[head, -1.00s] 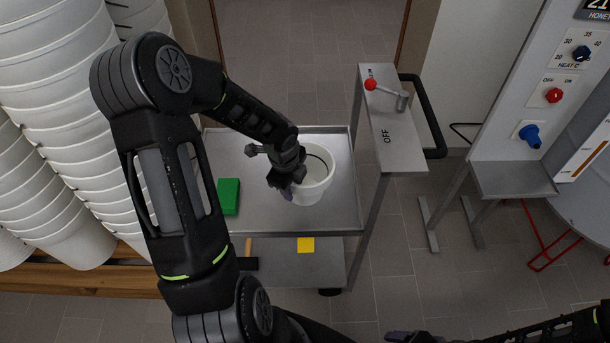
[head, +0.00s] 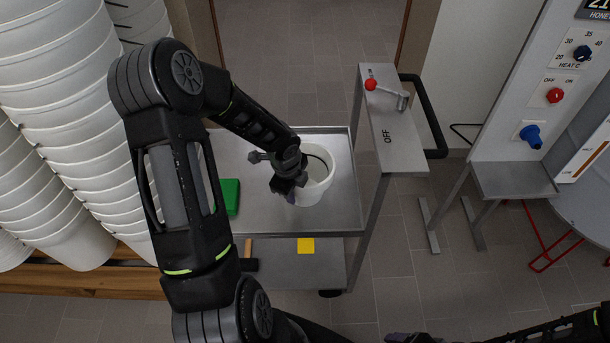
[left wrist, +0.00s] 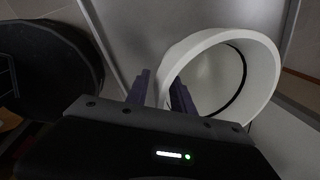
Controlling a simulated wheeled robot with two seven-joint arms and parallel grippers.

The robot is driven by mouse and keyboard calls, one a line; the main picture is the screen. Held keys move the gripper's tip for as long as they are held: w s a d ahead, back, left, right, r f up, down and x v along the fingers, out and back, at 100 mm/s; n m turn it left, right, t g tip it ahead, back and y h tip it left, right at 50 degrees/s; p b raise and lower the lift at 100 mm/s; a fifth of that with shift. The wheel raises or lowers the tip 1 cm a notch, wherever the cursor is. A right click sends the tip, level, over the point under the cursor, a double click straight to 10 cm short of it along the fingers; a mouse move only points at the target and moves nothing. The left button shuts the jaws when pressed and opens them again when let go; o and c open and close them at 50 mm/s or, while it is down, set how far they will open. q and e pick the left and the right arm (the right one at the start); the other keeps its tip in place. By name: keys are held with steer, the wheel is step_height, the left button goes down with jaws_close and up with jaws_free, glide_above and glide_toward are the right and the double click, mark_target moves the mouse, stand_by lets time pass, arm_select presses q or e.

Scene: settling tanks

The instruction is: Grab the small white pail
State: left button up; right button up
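The small white pail (head: 319,183) stands upright on the metal cart's top shelf (head: 338,218). A dark handle line shows inside its rim. My left gripper (head: 289,196) is at the pail's near left side in the head view and hides part of it. In the left wrist view the pail (left wrist: 262,75) fills the upper right. My left gripper's two purple fingers (left wrist: 160,92) are apart, one outside the pail's wall and one inside it. Whether they touch the wall cannot be told. Of my right gripper (head: 410,338), only a bit shows at the bottom edge.
A green block (head: 230,197) lies on the shelf left of the pail. A yellow square (head: 306,245) is on the lower shelf. An "OFF" panel with a red-knobbed lever (head: 371,85) rises at the cart's right. Stacked white buckets (head: 60,130) stand at left. A control panel (head: 530,90) is at right.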

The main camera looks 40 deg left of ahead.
arm_select(q)
jaws_close()
steer(key=shift+r, duration=0.15)
stand_by(0.4)
step_height(320, 180, up, 10)
steer(key=shift+f+p, duration=0.1)
steer(key=shift+p, duration=0.85)
